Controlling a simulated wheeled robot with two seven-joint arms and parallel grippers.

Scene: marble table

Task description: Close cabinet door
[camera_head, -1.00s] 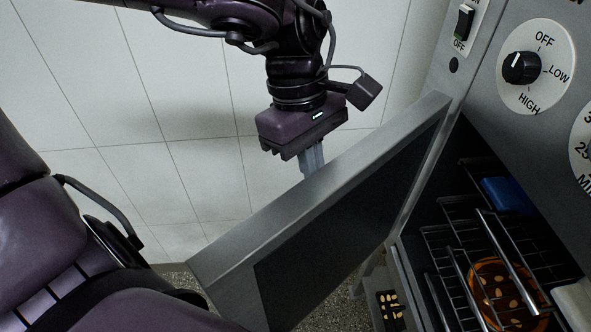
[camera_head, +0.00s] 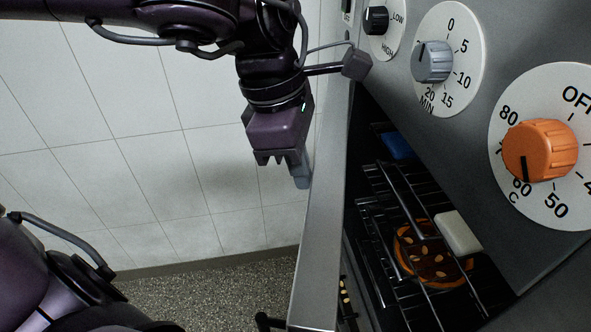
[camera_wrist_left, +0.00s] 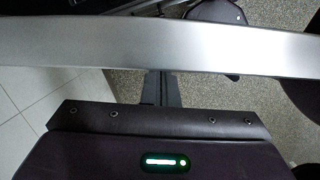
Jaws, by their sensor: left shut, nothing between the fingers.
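The cabinet door (camera_head: 322,230) is the metal-framed door of an oven-like unit (camera_head: 440,150). It stands partly open, seen nearly edge-on in the head view. In the left wrist view the door's metal edge (camera_wrist_left: 160,45) runs across the frame. My left gripper (camera_head: 301,178) is shut and empty, pointing down against or very close to the outer left face of the door. In the wrist view its fingers (camera_wrist_left: 162,90) reach under the door edge; contact cannot be told for sure. My right gripper is not in view.
Inside the cabinet are wire racks (camera_head: 400,215), a round orange-brown item with pale bits (camera_head: 430,255), a blue item (camera_head: 397,145) and a white block (camera_head: 458,232). Dials, including an orange knob (camera_head: 540,150), line the front panel. A tiled wall (camera_head: 150,170) stands at left.

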